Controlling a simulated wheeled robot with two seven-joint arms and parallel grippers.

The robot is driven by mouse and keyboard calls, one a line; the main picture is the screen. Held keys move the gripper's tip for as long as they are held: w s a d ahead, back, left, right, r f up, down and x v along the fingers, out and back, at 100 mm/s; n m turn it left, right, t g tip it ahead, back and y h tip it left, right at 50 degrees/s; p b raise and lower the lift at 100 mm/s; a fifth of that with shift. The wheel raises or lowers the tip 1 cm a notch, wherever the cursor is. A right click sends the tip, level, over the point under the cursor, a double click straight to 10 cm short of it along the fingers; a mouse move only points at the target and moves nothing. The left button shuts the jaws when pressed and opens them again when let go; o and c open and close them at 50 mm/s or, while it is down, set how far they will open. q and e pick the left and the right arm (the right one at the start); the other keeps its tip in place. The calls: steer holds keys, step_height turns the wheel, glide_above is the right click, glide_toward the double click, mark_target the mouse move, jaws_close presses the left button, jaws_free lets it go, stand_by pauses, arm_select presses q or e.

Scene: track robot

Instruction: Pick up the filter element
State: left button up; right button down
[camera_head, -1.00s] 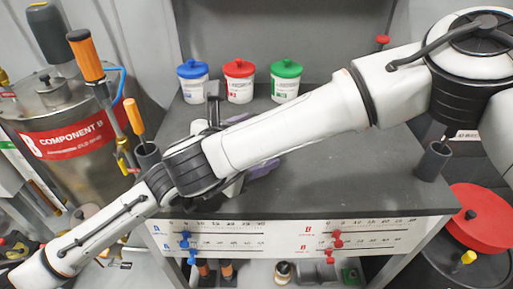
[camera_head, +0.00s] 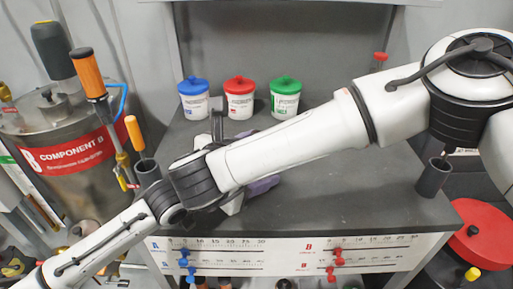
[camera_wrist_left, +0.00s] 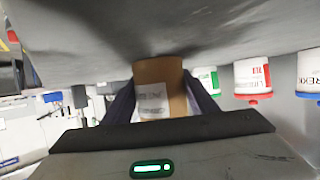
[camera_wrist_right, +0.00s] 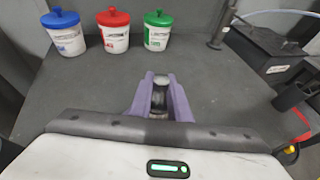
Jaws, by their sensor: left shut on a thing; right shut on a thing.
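In the left wrist view, my left gripper (camera_wrist_left: 160,105) is shut on a tan cylinder with a white label, which looks like the filter element (camera_wrist_left: 150,72). That view is upside down, and the cylinder's far end is close to a grey surface; I cannot tell whether they touch. In the right wrist view, my right gripper (camera_wrist_right: 161,100) has purple fingers shut on a small dark, clear-looking cylinder (camera_wrist_right: 159,88) with a pale top. In the head view, my white arm covers most of both grippers, and only a purple finger piece (camera_head: 262,187) shows beneath it.
Blue-lidded (camera_head: 194,103), red-lidded (camera_head: 240,103) and green-lidded (camera_head: 285,103) jars stand at the back of the grey bench (camera_head: 350,190). A COMPONENT B tank (camera_head: 75,185) stands left. A dark cup (camera_head: 434,177) is at the right edge. The bench's right half is mostly clear.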

step_height(320, 180, up, 18)
steer(key=shift+f, duration=0.15)
arm_select(q)
steer(key=o, duration=1.2)
steer(key=shift+o, duration=0.2)
